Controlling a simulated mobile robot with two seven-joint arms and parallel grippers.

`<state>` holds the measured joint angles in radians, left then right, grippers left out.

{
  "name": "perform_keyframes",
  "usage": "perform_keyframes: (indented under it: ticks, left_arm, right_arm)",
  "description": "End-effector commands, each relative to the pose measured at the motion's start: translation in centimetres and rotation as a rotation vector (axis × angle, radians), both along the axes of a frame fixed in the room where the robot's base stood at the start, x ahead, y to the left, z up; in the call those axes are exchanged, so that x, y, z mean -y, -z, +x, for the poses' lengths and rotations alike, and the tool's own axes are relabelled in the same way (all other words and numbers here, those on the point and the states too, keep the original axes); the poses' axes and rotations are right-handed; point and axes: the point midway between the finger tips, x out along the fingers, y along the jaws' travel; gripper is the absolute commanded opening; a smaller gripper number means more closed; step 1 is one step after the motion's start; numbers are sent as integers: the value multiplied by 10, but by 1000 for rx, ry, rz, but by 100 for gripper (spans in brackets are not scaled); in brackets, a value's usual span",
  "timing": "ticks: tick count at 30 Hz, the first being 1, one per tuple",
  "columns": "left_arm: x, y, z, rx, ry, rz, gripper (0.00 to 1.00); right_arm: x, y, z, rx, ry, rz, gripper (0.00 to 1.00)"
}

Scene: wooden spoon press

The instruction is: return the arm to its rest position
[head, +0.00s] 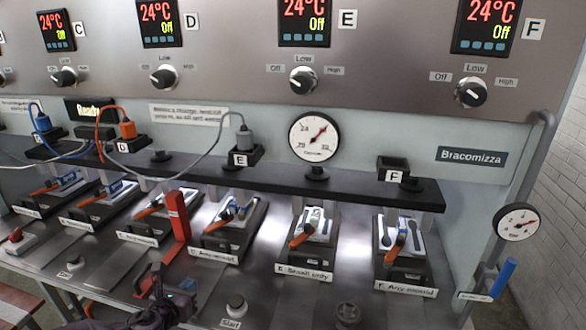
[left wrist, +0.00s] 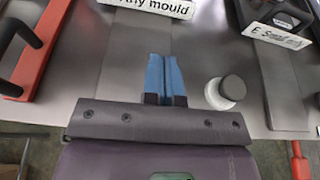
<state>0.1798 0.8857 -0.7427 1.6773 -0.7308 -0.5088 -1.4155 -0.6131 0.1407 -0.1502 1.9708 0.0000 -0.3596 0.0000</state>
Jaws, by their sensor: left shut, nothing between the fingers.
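My left gripper (head: 187,286) is low in the head view, over the front of the steel bench, left of the Start button (head: 234,304). In the left wrist view its blue fingers (left wrist: 165,78) are together with nothing between them. They point toward the "Any mould" label (left wrist: 148,6), and the round white button (left wrist: 225,92) is just to their right. My right gripper is in neither view.
Moulds with orange-handled levers stand in a row on the bench (head: 290,290). A red upright lever (head: 178,214) rises behind my left gripper. A gauge (head: 517,222) and a blue-handled valve (head: 503,278) are at the right. Bare steel lies around the Start button.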

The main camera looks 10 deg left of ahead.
Motion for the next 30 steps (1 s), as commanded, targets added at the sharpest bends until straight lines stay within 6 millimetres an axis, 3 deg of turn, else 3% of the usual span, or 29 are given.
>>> perform_keyframes:
  ticks: [5, 9, 14, 17, 22, 27, 30]
  left_arm:
    - [2, 2, -1, -31, -54, -207, 0]
    - [14, -9, 2, -80, -136, -552, 0]
    - [45, -19, -2, -159, -255, -1055, 0]
    - [66, -16, -16, -232, -360, -1411, 0]
    - [91, -3, -57, -345, -598, -2038, 0]
    - [90, 15, -103, -356, -824, -2486, 0]
    - [83, 29, -133, -309, -939, -2651, 0]
  right_arm:
    - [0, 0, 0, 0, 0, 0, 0]
    - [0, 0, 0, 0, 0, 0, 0]
    - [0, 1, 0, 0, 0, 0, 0]
    - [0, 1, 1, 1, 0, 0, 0]
    - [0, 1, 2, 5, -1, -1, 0]
    - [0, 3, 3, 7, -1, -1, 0]
    - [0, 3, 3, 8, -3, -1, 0]
